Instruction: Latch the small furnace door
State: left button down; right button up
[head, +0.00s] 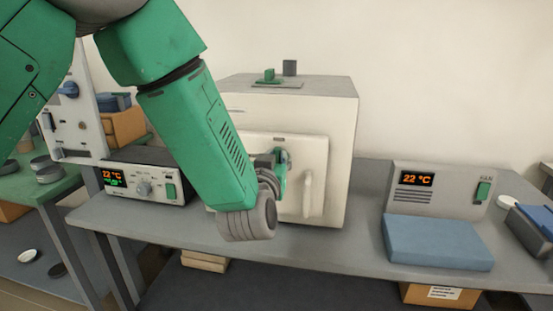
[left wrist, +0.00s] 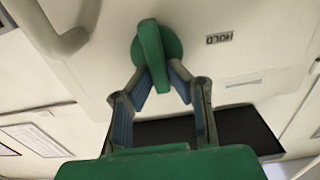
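The small furnace (head: 335,115) is a cream box on the grey bench, its door (head: 312,150) facing me and apparently flush with the front. A green latch handle (head: 283,158) sits on a round boss at the door's upper part. In the left wrist view the latch handle (left wrist: 153,50) runs nearly up and down in the picture, beside a label reading HOLD. My left gripper (left wrist: 160,78) has its two fingertips on either side of the handle, seemingly closed on it. In the head view my left gripper (head: 276,168) is partly hidden by my wrist. My right gripper is not in view.
A pale door pull (head: 308,192) stands out right of the latch. A controller (head: 146,183) reading 22 °C stands left of the furnace. Another display unit (head: 437,190) and a blue pad (head: 436,243) are to the right. The bench between furnace and pad is clear.

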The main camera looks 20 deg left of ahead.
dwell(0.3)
pick_arm(q)
jog(key=shift+s+a+f+n+b, duration=0.1)
jog(key=shift+a+f+n+b, duration=0.25)
jog(key=shift+n+b, duration=1.7)
jog(key=shift+a+f+n+b, duration=0.25)
jog(key=shift+f+n, duration=0.1)
jog(key=shift+n, duration=3.55)
jog(key=shift+s+a+f+n+b, duration=0.1)
jog(key=shift+a+f+n+b, duration=0.2)
jog(key=shift+n+b, duration=1.75)
jog(key=shift+n+p, duration=0.85)
jog(key=shift+n, duration=0.25)
jog(key=c, duration=1.5)
grip_release()
jog(key=shift+c, duration=0.2)
jog(key=shift+w, duration=0.1)
jog(key=s+d, duration=0.1)
jog(key=s, duration=1)
jog(key=shift+s+d, duration=0.3)
jog(key=shift+s, duration=0.1)
